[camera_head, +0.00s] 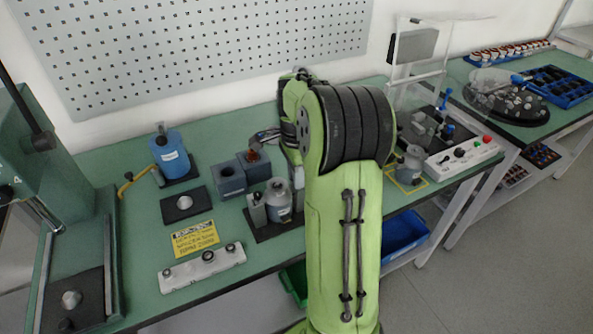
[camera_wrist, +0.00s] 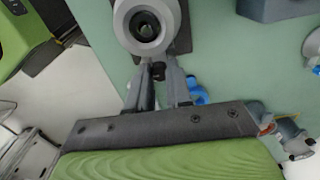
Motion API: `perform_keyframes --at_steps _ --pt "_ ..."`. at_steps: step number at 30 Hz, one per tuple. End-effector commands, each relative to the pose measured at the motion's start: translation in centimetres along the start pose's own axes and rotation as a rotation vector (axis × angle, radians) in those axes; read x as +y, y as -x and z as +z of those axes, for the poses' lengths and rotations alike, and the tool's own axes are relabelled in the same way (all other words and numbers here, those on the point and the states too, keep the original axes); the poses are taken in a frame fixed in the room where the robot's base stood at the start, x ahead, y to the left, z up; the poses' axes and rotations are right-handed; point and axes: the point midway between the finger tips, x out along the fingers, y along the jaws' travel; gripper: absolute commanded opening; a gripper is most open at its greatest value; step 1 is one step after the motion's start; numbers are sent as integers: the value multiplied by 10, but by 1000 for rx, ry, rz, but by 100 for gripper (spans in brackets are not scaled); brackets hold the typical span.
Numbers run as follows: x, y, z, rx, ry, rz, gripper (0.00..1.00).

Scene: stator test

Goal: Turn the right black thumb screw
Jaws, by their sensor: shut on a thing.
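In the wrist view, a small black thumb screw (camera_wrist: 158,70) sits between the tips of my gripper (camera_wrist: 160,74), just below a grey round housing (camera_wrist: 147,24) with a dark central bore. My gripper's two grey fingers are closed on the screw. Only a small part of the screw shows, so how far it is turned cannot be told. In the head view, a grey housing (camera_head: 279,205) stands on a dark plate (camera_head: 274,232) on the green bench. My own green arm hides my gripper and the thumb screw there.
A blue cylinder (camera_head: 169,156), grey blocks (camera_head: 230,179) and a yellow sign (camera_head: 195,239) stand or lie on the bench (camera_head: 139,226) to the left. A white control box (camera_head: 464,156) and another grey housing (camera_head: 411,163) are right of my arm. A pegboard wall rises behind.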

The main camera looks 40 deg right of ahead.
Motion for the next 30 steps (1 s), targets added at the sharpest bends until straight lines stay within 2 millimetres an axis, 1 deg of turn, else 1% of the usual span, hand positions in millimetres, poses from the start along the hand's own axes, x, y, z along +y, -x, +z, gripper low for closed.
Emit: perform_keyframes --at_steps 6,7,9,12,19,22,23,26,30 --pt "0 -1 0 0 2 0 0" --pt "0 -1 0 0 2 0 23" --pt "0 -1 0 0 1 0 34" --pt "0 -1 0 0 1 0 46" --pt "0 0 0 0 1 -1 46" --pt "-1 7 0 1 0 -2 46" --pt "-1 12 0 1 0 -4 46" --pt "-1 37 0 2 0 -6 46" --pt "-1 79 0 2 0 -6 46"
